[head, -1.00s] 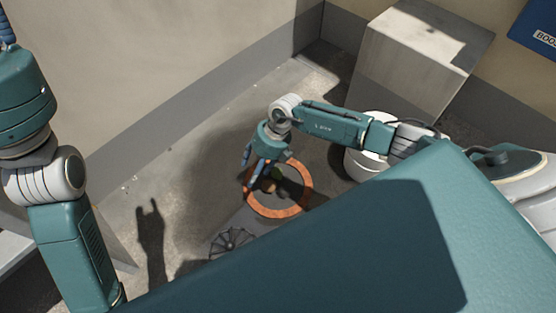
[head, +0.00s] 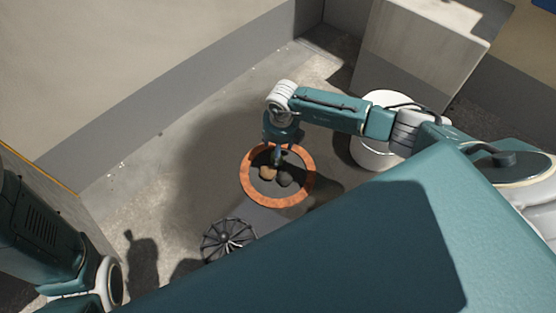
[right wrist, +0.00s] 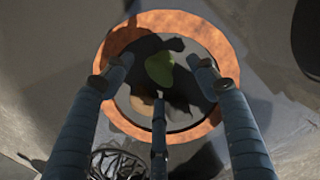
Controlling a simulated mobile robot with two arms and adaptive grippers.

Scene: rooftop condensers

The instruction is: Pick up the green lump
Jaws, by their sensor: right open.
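The green lump (right wrist: 159,68) lies inside a round dark dish with an orange rim (right wrist: 226,52), seen in the right wrist view. My right gripper (right wrist: 160,78) is open above the dish, its three fingers spread around the lump with visible gaps. In the head view the right gripper (head: 278,153) points down over the orange-rimmed dish (head: 248,187); the green lump cannot be made out there. A tan lump (head: 267,173) and a dark lump (head: 285,180) lie in the dish. My left arm shows at the lower left, but its gripper is out of view.
A black wire fan-like guard (head: 228,238) lies on the floor near the dish. A white bucket (head: 370,155) stands right of the dish, in front of a pale box (head: 425,50). A wall (head: 150,70) runs along the back left. The floor left of the dish is clear.

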